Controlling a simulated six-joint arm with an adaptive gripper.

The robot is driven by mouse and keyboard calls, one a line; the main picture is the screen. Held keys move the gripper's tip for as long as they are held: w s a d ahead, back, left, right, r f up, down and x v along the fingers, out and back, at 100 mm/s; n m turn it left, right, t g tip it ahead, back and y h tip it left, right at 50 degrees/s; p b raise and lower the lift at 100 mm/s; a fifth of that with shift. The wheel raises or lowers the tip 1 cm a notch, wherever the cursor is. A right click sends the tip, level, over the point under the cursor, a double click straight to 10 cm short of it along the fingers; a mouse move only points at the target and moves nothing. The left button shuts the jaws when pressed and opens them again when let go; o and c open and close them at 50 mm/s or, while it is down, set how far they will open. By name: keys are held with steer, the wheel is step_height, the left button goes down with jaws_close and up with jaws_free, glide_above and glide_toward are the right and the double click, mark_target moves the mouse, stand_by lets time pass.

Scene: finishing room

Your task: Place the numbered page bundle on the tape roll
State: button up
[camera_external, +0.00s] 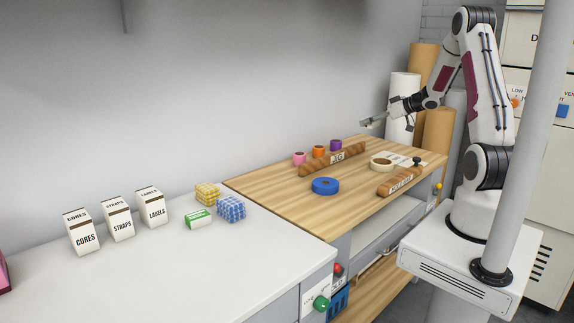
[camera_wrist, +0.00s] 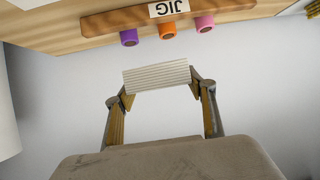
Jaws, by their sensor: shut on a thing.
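My gripper (camera_wrist: 157,88) is shut on a pale ridged block, the page bundle (camera_wrist: 157,76), held across between its two fingers. No number can be read on it. In the external view my gripper (camera_external: 372,122) is raised in the air above the far side of the wooden table, and the bundle is too small there to make out clearly. A blue tape roll (camera_external: 325,186) lies flat near the table's front left. A cream ring-shaped roll (camera_external: 381,164) lies further right. Both are below my gripper and apart from it.
Another wooden bar (camera_external: 400,182) lies at the table's right front. The white counter (camera_external: 150,270) holds boxes and dotted blocks. Bare wood (camera_external: 285,185) shows left of the blue roll.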

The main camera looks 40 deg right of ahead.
steer(key=s+d+m+h, duration=0.1)
steer(key=s+d, duration=0.4)
steer(key=shift+a+f, duration=0.15)
steer(key=shift+f, duration=1.05)
steer(key=shift+a+f, duration=0.15)
steer(key=shift+f, duration=1)
steer(key=shift+f, duration=3.1)
steer(key=shift+f, duration=1.9)
steer(key=shift+f, duration=0.4)
